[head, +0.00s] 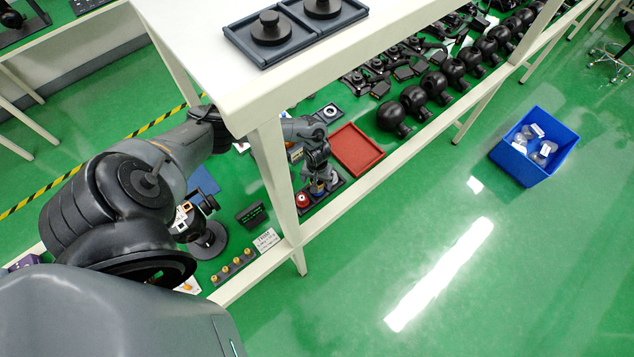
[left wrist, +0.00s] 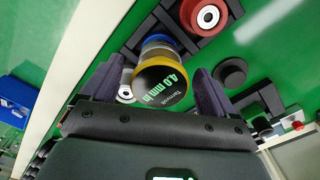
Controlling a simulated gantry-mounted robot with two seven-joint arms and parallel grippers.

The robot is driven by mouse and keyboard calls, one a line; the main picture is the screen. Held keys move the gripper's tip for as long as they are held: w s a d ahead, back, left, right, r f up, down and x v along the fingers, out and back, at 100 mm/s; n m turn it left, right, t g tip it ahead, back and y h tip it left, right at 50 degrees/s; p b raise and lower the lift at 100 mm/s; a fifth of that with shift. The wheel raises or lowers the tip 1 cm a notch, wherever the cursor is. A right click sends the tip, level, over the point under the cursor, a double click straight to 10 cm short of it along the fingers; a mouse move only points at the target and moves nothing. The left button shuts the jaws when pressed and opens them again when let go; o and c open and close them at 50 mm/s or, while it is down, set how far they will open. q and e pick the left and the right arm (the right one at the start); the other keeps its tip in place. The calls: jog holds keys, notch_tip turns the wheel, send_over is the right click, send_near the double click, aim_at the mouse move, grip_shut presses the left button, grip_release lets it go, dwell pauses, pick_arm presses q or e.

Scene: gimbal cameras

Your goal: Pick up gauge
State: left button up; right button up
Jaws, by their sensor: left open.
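The gauge, a round piece with a black face marked "4.0 mm In", a yellow rim and a blue part behind (left wrist: 160,82), is in the middle of the left wrist view. It sits in a dark holder, which shows in the head view (head: 323,199). My left gripper (left wrist: 157,76) is open, with one dark finger on each side of the gauge. Gaps show between the fingers and the gauge, so I see no grip on it. In the head view my left gripper (head: 318,180) points down over the holder and mostly hides the gauge. My right gripper is not in view.
A red round piece (head: 302,199) is in the same holder, close to my gripper. A red tray (head: 357,149) lies behind it. A white table leg (head: 272,172) stands beside my arm, under the upper shelf. A blue bin (head: 534,147) is on the floor at right.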

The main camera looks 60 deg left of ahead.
pick_arm(q)
jog(key=c, duration=1.3)
jog(key=shift+r, duration=0.15)
